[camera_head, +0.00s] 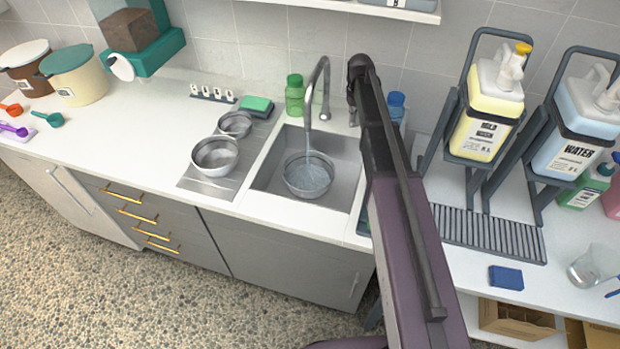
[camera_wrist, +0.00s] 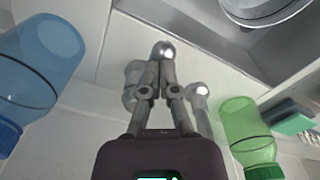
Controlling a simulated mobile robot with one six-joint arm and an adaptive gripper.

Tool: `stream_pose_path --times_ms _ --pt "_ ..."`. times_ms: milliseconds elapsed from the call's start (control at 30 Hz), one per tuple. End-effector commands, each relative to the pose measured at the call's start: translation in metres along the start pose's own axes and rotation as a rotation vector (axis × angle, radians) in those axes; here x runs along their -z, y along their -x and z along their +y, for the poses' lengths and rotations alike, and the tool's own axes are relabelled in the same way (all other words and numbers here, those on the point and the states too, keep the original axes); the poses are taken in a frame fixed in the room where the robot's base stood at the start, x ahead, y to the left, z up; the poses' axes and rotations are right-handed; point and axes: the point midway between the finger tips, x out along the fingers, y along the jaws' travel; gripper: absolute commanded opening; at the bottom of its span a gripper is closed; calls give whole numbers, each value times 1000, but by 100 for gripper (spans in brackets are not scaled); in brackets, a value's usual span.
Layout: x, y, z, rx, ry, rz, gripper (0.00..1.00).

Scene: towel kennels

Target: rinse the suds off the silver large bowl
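A large silver bowl (camera_head: 308,176) sits in the sink under the curved tap (camera_head: 321,90). Water runs from the spout into it. Its inside looks wet and bluish; I cannot make out separate suds. In the wrist view part of the bowl (camera_wrist: 262,8) shows at the top right. My gripper (camera_head: 352,108) is above the counter behind the sink, right of the tap. In the wrist view the fingers (camera_wrist: 162,62) come together at a shiny metal knob (camera_wrist: 163,48). They look shut, with nothing clearly held.
Two silver bowls (camera_head: 215,156) (camera_head: 235,124) stand on the drainboard (camera_head: 196,181). A blue bottle (camera_wrist: 38,52) is close to my gripper. Yellow (camera_head: 488,105) and water (camera_head: 577,128) dispensers stand right.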

Motion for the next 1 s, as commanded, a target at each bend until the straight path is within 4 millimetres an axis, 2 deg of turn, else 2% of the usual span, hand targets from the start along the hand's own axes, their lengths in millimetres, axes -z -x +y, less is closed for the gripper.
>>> stream_pose_path --times_ms 333,800,1000 --pt "0 32 0 0 0 0 0" --pt "0 33 0 0 -1 0 0" --pt "-4 42 -2 0 0 0 0"
